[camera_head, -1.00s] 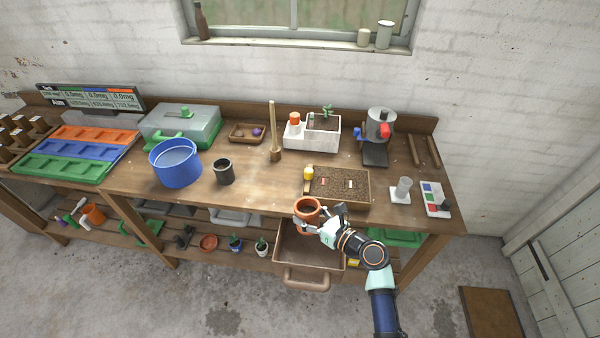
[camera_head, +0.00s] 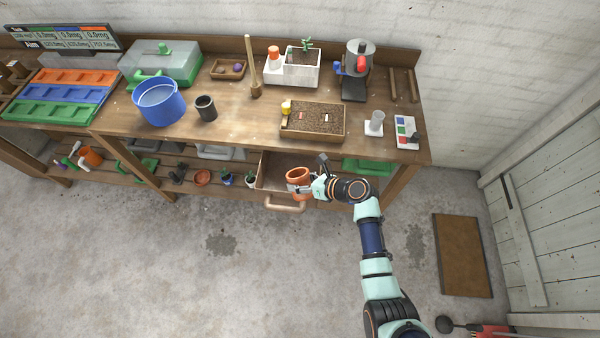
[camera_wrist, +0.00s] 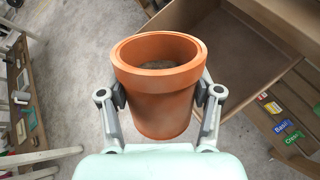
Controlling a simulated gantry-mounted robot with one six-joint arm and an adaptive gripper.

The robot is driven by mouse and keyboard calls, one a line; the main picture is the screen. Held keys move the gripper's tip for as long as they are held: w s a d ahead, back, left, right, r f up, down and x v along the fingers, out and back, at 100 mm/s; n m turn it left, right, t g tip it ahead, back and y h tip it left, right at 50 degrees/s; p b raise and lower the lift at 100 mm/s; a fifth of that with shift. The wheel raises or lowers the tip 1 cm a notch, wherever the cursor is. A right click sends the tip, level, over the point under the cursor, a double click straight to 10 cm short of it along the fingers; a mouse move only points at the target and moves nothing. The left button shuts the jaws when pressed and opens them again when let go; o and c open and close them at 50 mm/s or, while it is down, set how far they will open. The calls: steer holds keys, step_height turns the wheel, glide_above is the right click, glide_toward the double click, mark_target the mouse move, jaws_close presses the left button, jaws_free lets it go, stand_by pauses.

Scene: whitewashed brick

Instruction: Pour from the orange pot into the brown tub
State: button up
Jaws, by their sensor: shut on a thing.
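The orange pot (camera_head: 298,176) is held upright by my gripper (camera_head: 312,186) over the front of the brown tub (camera_head: 273,170). In the wrist view the pot (camera_wrist: 160,110) sits between the two fingers of my gripper (camera_wrist: 162,97), which press its sides below the rim. Its mouth faces the camera, and grey-brown matter shows inside. The tub is pulled out under the bench front and shows as a brown box (camera_wrist: 240,45) behind and right of the pot in the wrist view.
The bench above holds a soil tray (camera_head: 312,134), a blue bucket (camera_head: 160,108), a black cup (camera_head: 206,110) and a white cylinder (camera_head: 374,124). Small pots stand on the shelf left of the tub. The floor in front is clear; a brown mat (camera_head: 462,255) lies at right.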

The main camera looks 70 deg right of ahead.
step_height(320, 180, down, 2)
steer(key=shift+w+d+f+m+g+y+b, duration=0.1)
steer(key=shift+f+m+g+y+b, duration=0.15)
steer(key=shift+g+y+b, duration=0.4)
steer(key=shift+r+p, duration=0.2)
steer(key=shift+p, duration=0.15)
steer(key=shift+f+p, duration=0.2)
steer(key=shift+p, duration=0.1)
steer(key=shift+r+m+g+p, duration=0.1)
steer(key=shift+m+g+p, duration=0.25)
steer(key=shift+p, duration=0.55)
stand_by(0.5)
steer(key=shift+d+r+m+g+y+p, duration=0.15)
steer(key=shift+r+g+y+p, duration=0.3)
steer(key=shift+p, duration=0.75)
steer(key=shift+a+r+m+g+y+p, duration=0.15)
steer(key=shift+g+y+p, duration=0.45)
steer(key=shift+p, duration=0.55)
stand_by(2.8)
